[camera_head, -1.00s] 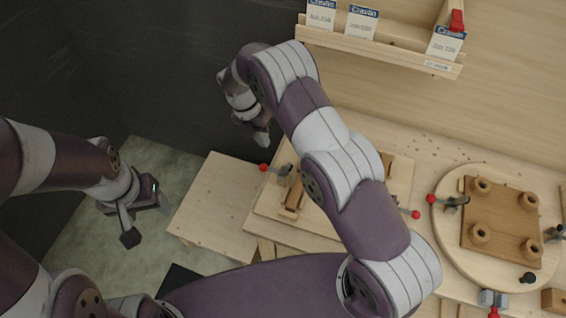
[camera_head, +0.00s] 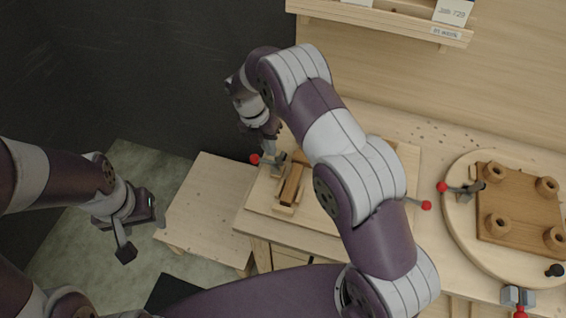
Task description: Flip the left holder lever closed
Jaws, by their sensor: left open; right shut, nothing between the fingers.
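The left holder has a lever with a red knob (camera_head: 255,159) sticking out to the left, at the upper left of a wooden board (camera_head: 254,200) on the workbench. A wooden block (camera_head: 291,186) lies beside the holder on this board. My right gripper (camera_head: 271,154) is shut and empty. It is right beside the lever, to the right of the knob; I cannot tell whether it touches the lever. My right arm hides the middle of the board. My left gripper (camera_head: 140,232) is open and empty, above the floor, left of the bench.
Another red-knobbed lever (camera_head: 426,205) shows at the board's right. Farther right, a round board (camera_head: 453,225) carries a brown plate (camera_head: 521,228) with several wooden rings and clamps. A shelf (camera_head: 400,24) hangs on the back wall. A low wooden surface (camera_head: 207,205) left of the board is clear.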

